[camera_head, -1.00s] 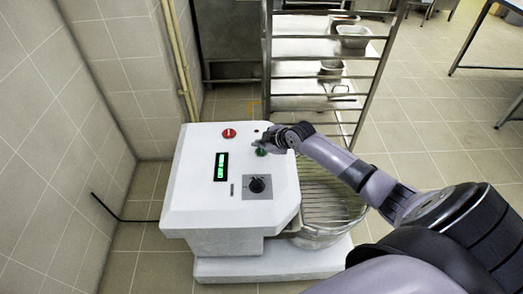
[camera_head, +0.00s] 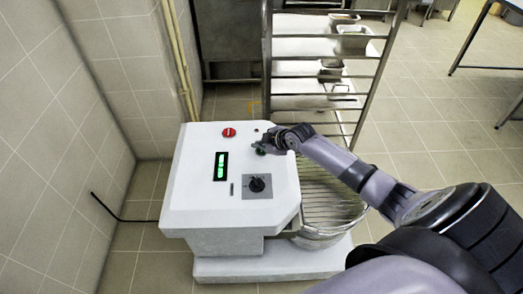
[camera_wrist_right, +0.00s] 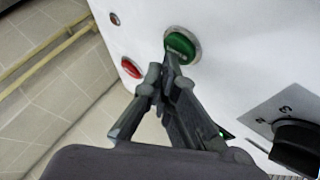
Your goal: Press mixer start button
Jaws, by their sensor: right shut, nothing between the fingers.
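The mixer (camera_head: 200,205) is a white machine with a sloped control panel on top. Its green start button (camera_head: 261,151) is at the panel's right side, partly hidden by my gripper in the head view. My right gripper (camera_head: 268,142) is shut and empty, with its fingertips at the green button. In the right wrist view the fingertips (camera_wrist_right: 171,72) overlap the lower edge of the green button (camera_wrist_right: 181,45); they look to be touching it, but how far it is pushed in cannot be told. My left gripper is not in view.
The panel also has a red button (camera_head: 229,132), a lit green display (camera_head: 221,166) and a black knob (camera_head: 257,184). A wire-guarded bowl (camera_head: 330,205) is at the mixer's right. A metal rack (camera_head: 325,70) stands behind, and a tiled wall (camera_head: 50,130) is at left.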

